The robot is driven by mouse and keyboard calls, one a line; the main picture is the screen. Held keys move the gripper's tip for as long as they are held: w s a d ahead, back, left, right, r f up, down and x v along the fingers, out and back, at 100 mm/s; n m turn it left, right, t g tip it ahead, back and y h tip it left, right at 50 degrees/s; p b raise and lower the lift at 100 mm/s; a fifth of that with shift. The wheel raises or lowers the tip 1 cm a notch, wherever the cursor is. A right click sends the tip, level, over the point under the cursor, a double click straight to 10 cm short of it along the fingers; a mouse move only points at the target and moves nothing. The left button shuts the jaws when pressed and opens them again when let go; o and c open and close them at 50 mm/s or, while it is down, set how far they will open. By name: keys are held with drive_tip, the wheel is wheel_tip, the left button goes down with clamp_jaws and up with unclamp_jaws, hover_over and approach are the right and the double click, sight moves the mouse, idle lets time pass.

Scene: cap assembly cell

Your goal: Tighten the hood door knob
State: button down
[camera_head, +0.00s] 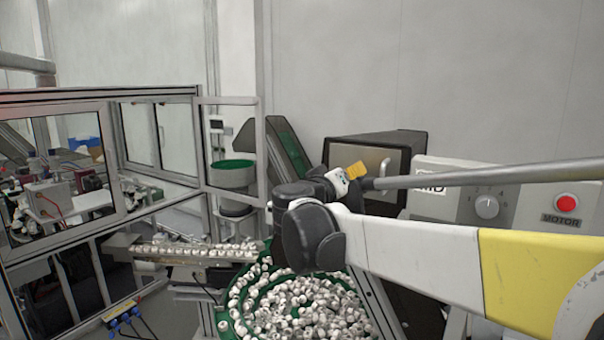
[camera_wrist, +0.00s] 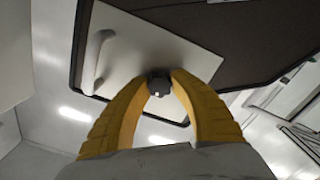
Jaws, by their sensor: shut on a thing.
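The hood (camera_head: 408,146) is a dark box with a pale front door (camera_head: 345,153) and a curved handle (camera_head: 385,167). In the wrist view the pale door (camera_wrist: 140,45) fills the upper middle, with the handle (camera_wrist: 97,60) at left. A small dark knob (camera_wrist: 159,87) sits at the door's edge, between my two yellow fingertips. My gripper (camera_head: 357,170) is in front of the door's lower part, left of the handle, and is shut on the knob. In the head view I cannot make out the knob.
A green bowl feeder (camera_head: 240,318) full of white caps is below my arm. A cap-lined conveyor (camera_head: 185,250) runs left of it. A control panel with a dial (camera_head: 487,206) and red motor button (camera_head: 566,203) is at right. A framed glass enclosure (camera_head: 155,135) stands at left.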

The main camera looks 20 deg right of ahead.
drive_tip(key=shift+r, duration=0.15)
idle(0.3)
drive_tip(key=c, duration=1.1)
unclamp_jaws()
drive_tip(key=v, duration=1.2)
